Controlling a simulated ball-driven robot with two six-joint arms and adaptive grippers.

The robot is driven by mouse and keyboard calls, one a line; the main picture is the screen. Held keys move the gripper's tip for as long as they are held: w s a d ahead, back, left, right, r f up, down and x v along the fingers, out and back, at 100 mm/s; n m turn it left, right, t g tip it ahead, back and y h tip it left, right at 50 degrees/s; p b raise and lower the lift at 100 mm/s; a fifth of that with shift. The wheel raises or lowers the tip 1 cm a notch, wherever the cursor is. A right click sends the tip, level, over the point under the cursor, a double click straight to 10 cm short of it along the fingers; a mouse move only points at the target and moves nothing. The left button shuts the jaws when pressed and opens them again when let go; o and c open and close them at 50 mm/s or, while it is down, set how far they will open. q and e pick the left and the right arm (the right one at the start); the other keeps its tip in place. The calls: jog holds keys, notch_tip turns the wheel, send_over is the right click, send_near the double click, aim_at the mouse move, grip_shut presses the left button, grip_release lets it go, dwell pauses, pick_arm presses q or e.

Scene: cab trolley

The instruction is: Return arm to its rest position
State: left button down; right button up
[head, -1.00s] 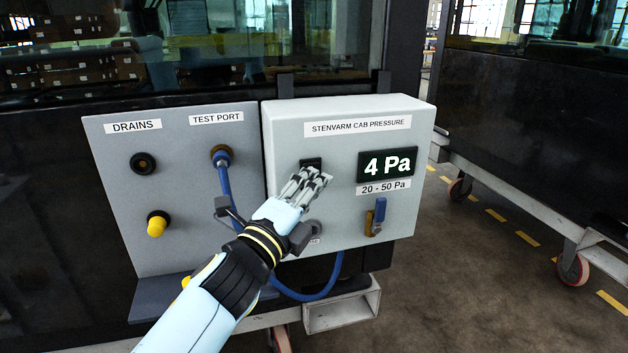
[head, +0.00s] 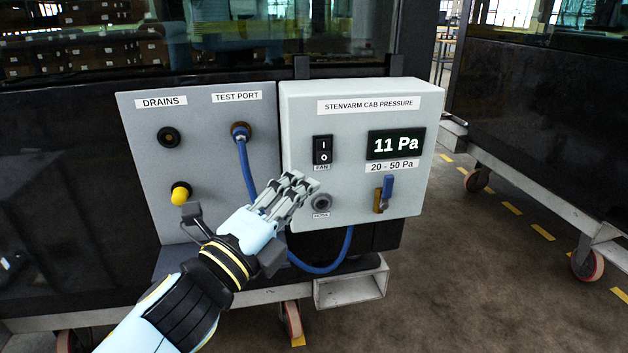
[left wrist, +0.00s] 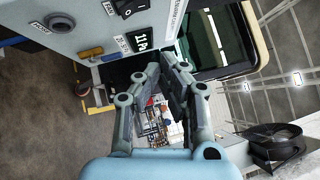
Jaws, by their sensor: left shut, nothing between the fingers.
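My left arm comes in from the lower left in the head view. Its gripper (head: 296,186) is shut and empty, in front of the lower left part of the white pressure box (head: 350,112). It is below and left of the black fan switch (head: 322,150) and apart from it. The display (head: 396,144) reads 11 Pa, above a 20 - 50 Pa label. The left wrist view shows the gripper fingers (left wrist: 165,75) with the switch (left wrist: 130,8) and display (left wrist: 138,42) beyond. My right gripper is not in view.
The grey panel (head: 200,120) carries a black drain port (head: 168,137), a yellow plug (head: 180,193) and a blue hose (head: 247,172) that loops under the box. A blue-handled valve (head: 386,192) sits below the display. Open floor (head: 470,270) lies to the right.

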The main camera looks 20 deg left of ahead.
pick_arm(q)
jog(key=shift+s+a, duration=0.1)
jog(key=shift+s, duration=0.4)
jog(key=s+a+f+n+g+y+b, duration=0.1)
jog(key=s+a+f+n+g+y, duration=0.2)
jog(key=f, duration=1.2)
jog(key=s+a+f+n+g, duration=0.2)
jog(key=s+f+n+g, duration=0.2)
jog(key=f, duration=1.1)
jog(key=s+a+f+n+g+y, duration=0.1)
jog(key=s+a+f+n+g, duration=0.15)
jog(key=s+f, duration=0.5)
jog(key=s+a+f+n+g+y, duration=0.1)
jog(key=s+a+f+n+g, duration=0.2)
jog(key=s+f, duration=0.4)
jog(key=s+f+n+g, duration=0.3)
jog(key=s+f+n, duration=0.2)
jog(key=s, duration=0.6)
jog(key=s+f+n+g, duration=0.3)
jog(key=s+f+n, duration=0.2)
jog(key=s, duration=0.6)
jog(key=shift+s+a+f+g, duration=0.3)
jog(key=shift+s+a+g, duration=0.05)
jog(key=shift+a, duration=0.1)
